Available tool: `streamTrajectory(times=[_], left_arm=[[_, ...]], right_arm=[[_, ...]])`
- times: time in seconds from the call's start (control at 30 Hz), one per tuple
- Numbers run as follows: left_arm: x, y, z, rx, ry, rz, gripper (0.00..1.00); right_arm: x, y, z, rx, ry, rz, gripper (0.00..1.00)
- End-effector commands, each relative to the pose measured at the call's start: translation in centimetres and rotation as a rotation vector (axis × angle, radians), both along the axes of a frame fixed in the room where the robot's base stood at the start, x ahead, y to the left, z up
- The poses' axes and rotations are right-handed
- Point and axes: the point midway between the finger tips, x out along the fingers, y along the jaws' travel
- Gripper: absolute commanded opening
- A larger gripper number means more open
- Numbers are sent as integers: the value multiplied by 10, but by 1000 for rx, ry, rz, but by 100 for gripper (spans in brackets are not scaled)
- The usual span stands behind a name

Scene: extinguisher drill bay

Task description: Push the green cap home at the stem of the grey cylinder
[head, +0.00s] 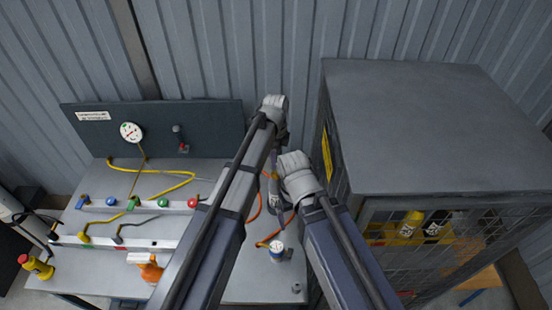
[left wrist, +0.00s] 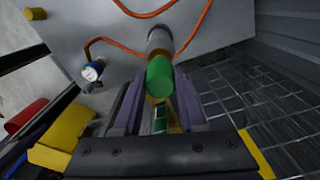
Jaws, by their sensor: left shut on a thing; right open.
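The green cap (left wrist: 159,77) is between the fingertips of my left gripper (left wrist: 158,92), which is shut on it. Just beyond the cap in the left wrist view is the end of the grey cylinder (left wrist: 160,40), in line with the cap. The cap overlaps the cylinder end in the picture, so I cannot tell how far it is seated. In the head view my arms hide the cap and most of the cylinder. My right gripper (head: 271,176) is open, low beside the left arm, and partly hidden.
Orange hose (head: 256,211) curves over the grey bench near a blue-rimmed gauge (head: 277,249). A mesh-sided cage (head: 440,230) with bottles inside stands close on the right. At left are a rail with coloured knobs (head: 135,203), a yellow hose (head: 165,190) and an orange bottle (head: 151,272).

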Motion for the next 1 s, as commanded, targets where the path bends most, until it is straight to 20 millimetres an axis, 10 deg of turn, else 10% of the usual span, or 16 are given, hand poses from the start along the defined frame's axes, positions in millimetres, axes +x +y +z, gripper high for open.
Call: streamTrajectory(times=[1.0], left_arm=[[0,0,-18,0,0,0,0]], right_arm=[[0,0,-18,0,0,0,100]])
